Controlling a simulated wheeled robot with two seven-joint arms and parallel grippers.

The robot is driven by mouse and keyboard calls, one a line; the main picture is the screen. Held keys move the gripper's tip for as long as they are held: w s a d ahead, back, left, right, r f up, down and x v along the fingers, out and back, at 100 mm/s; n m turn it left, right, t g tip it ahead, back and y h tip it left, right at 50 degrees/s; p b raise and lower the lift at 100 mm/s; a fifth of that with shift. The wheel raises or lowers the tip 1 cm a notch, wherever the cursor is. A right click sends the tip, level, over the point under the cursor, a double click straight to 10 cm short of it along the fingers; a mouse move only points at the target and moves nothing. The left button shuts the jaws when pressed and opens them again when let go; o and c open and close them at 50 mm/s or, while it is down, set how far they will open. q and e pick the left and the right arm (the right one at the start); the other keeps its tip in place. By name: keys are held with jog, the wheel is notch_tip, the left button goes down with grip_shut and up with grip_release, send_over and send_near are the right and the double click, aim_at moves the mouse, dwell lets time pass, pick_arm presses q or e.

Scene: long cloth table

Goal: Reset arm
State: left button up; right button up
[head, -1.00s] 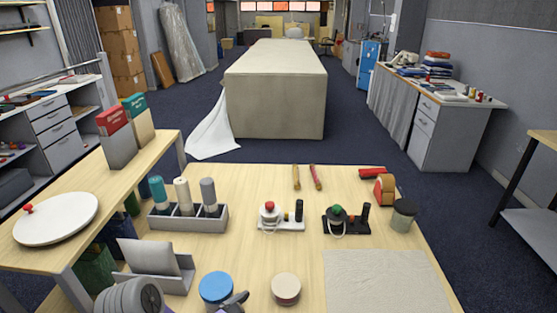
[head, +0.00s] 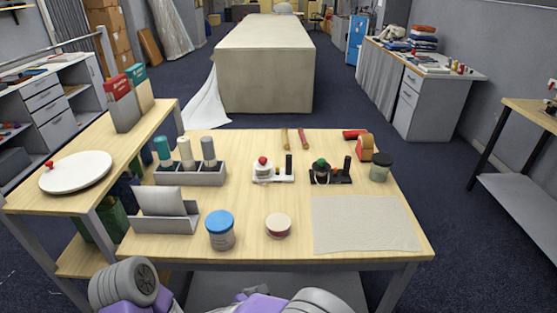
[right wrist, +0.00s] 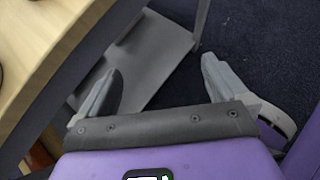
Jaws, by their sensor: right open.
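My right gripper (right wrist: 160,68) is in the right wrist view. Its two grey fingers are spread apart with nothing between them. It hangs beside the table edge, over a grey lower shelf (right wrist: 150,70) and the dark carpet. In the head view my grey and purple arm parts show along the bottom edge, in front of the work table (head: 270,248). I cannot make out my left gripper there.
The table holds a blue-lidded jar (head: 221,230), a round tin (head: 278,225), a beige mat (head: 365,224), a three-slot holder (head: 190,176) and a grey card holder (head: 165,222). A side table with a white round plate (head: 78,172) stands left. Carpet is open at right.

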jog(key=s+d+f+m+g+y+p, duration=0.1)
jog(key=s+d+f+m+g+y, duration=0.2)
jog(key=f+m, duration=0.7)
jog(key=s+d+f+m+g+y+p, duration=0.1)
jog(key=s+d+f+m+g+y, duration=0.2)
jog(key=s+d+f+m+y, duration=0.5)
notch_tip(320, 180, down, 3)
jog(key=s+m, duration=0.2)
jog(key=m, duration=1)
jog(key=shift+s+d+f+g, duration=0.2)
jog(key=shift+s+d+g, duration=0.05)
jog(key=shift+d+g, duration=0.15)
